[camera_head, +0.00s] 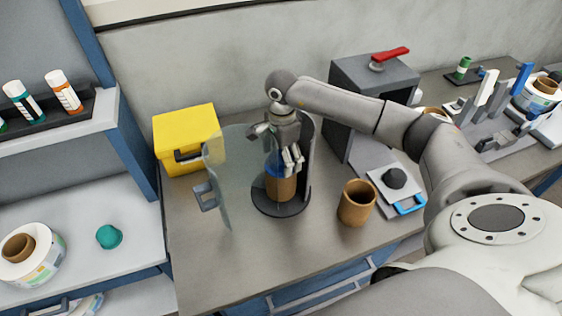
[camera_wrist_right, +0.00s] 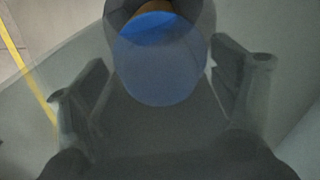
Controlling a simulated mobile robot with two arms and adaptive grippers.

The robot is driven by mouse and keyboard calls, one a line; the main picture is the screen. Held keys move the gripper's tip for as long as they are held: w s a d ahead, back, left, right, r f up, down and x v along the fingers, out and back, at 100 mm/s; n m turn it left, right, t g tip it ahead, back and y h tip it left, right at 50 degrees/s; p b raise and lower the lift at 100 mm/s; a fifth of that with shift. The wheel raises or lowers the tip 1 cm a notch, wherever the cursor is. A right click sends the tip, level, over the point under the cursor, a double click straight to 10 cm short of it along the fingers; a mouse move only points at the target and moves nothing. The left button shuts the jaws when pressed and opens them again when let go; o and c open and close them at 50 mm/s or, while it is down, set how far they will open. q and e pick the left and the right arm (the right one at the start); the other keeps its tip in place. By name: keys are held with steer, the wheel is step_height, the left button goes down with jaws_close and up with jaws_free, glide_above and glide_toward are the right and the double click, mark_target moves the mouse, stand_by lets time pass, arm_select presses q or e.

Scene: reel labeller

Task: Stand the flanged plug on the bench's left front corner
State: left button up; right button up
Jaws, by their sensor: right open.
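A blue cap-like piece (camera_head: 274,170), which looks like the flanged plug, sits at the top of a brown core (camera_head: 281,188). The core stands upright on a black round base (camera_head: 262,206) inside a clear guard. My right gripper (camera_head: 292,160) is open at the blue piece, pointing down and partly covering it. In the right wrist view the blue round face (camera_wrist_right: 155,68) lies between and beyond the spread fingers (camera_wrist_right: 160,85); contact cannot be told. The bench (camera_head: 205,270) has its left front corner at the bottom left, with bare surface there. My left gripper is not in view.
The clear guard door (camera_head: 230,180) with a grey handle (camera_head: 205,196) stands to the gripper's left. A yellow box (camera_head: 186,132) is behind it. A brown cup-like core (camera_head: 356,204) stands to the right. A teal piece (camera_head: 109,236) lies on the left shelf.

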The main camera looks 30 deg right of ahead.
steer(key=c, duration=1.2)
steer(key=shift+o, duration=0.2)
steer(key=shift+w+r, duration=0.1)
